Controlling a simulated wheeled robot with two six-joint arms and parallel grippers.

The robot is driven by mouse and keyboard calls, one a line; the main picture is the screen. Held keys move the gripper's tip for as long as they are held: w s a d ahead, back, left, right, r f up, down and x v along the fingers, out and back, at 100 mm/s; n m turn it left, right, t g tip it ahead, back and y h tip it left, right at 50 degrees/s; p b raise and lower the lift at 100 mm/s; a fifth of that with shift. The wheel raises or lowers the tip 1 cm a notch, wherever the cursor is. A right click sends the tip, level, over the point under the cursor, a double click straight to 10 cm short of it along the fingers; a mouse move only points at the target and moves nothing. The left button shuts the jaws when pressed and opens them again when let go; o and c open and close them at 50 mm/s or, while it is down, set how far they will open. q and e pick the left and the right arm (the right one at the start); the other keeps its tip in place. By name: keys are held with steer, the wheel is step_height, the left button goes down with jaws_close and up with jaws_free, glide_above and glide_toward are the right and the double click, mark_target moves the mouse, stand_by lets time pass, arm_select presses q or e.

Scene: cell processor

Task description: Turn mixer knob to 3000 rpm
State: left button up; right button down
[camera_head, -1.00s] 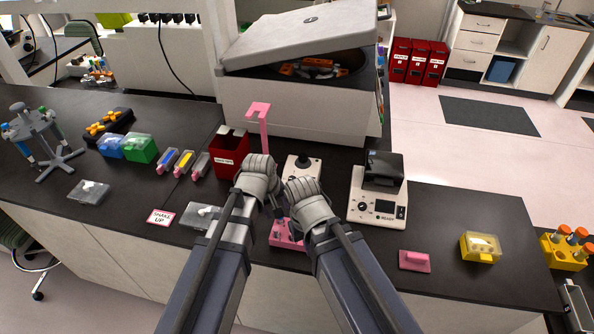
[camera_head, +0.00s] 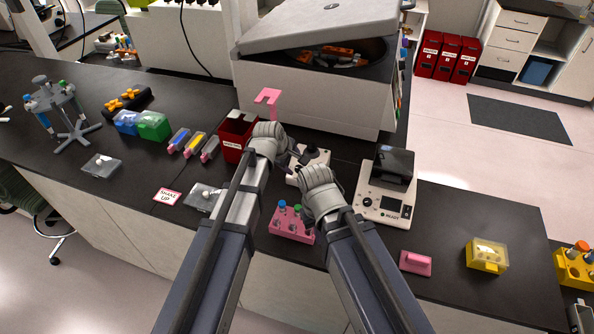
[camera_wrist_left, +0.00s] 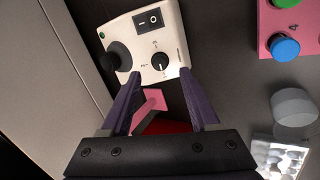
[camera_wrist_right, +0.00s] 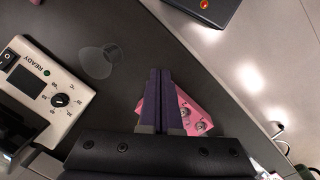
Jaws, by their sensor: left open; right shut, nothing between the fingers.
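The mixer (camera_head: 309,162) is a small white box with a black round cup on top, partly hidden behind my grippers in the head view. The left wrist view shows its body (camera_wrist_left: 130,24), a rocker switch and the black knob (camera_wrist_left: 160,62). The knob has a white pointer mark; its scale is too small to read. My left gripper (camera_wrist_left: 160,74) is open, with its fingertips on either side of the knob's near edge; I cannot tell whether they touch it. My right gripper (camera_wrist_right: 160,72) is shut and empty, above and beside the pink tube rack (camera_head: 292,224).
A white device with a black top (camera_head: 387,203) stands right of my right gripper. A red bin (camera_head: 232,140) and a pink stand (camera_head: 268,97) are behind my left gripper, before the large centrifuge (camera_head: 300,95). A pink block (camera_head: 416,262) and yellow box (camera_head: 487,256) lie right.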

mark_target(298, 168)
arm_select(q)
steer(key=b+x, duration=0.3)
steer(key=x, duration=0.2)
arm_select(e)
step_height(298, 168, down, 4)
steer(key=shift+f, duration=0.15)
arm_select(q)
steer(key=shift+r, duration=0.1)
jaws_close()
